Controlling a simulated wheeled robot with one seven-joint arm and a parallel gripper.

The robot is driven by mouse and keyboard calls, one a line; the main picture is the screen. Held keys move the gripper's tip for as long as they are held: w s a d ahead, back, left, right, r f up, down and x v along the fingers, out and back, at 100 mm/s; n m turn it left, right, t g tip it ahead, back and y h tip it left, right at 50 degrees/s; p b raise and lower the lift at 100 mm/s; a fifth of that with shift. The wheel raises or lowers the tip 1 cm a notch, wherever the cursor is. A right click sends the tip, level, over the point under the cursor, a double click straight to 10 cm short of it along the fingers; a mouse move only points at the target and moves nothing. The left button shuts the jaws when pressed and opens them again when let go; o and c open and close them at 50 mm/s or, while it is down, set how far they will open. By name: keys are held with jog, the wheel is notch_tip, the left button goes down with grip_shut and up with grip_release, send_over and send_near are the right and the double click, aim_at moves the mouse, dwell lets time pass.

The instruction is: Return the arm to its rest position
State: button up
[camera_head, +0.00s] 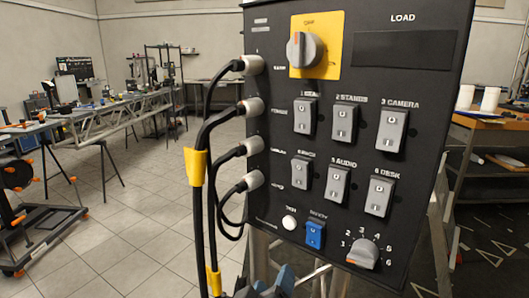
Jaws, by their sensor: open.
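The tips of my gripper (272,284) show at the bottom edge, as two dark blue-grey pieces with a gap between them. My gripper is open, and nothing shows between its tips. It is low in front of a black control panel (270,195), below the panel's lower left part. The rest of my arm is out of the frame.
The panel has a grey rotary knob (304,50) on a yellow plate, several grey switches, a blue switch (315,235) and a lower dial (363,252). Black cables (206,135) hang at its left. Workbenches (120,105) stand behind; the tiled floor (155,200) at left is mostly clear.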

jog(key=s+d+f+g+y, duration=0.1)
jog(key=s+d+f+y, duration=0.1)
jog(key=s+d+f, duration=0.6)
jog(key=s+d+f+g+y, duration=0.1)
jog(key=s+d+f+y, duration=0.25)
jog(key=s+f, duration=0.45)
jog(key=s+d+r+m, duration=0.1)
jog(key=s+d+r, duration=0.2)
jog(key=s, duration=0.4)
jog(key=s+d+r+m+t+h, duration=0.1)
jog(key=s+d+r+m, duration=0.1)
jog(key=s+r, duration=0.4)
jog(key=s+d+r+m+t, duration=0.1)
jog(key=s+d+r, duration=0.3)
jog(key=s, duration=0.6)
jog(key=shift+s+r+m, duration=0.2)
jog(key=shift+r+m, duration=0.3)
jog(key=shift+m, duration=0.2)
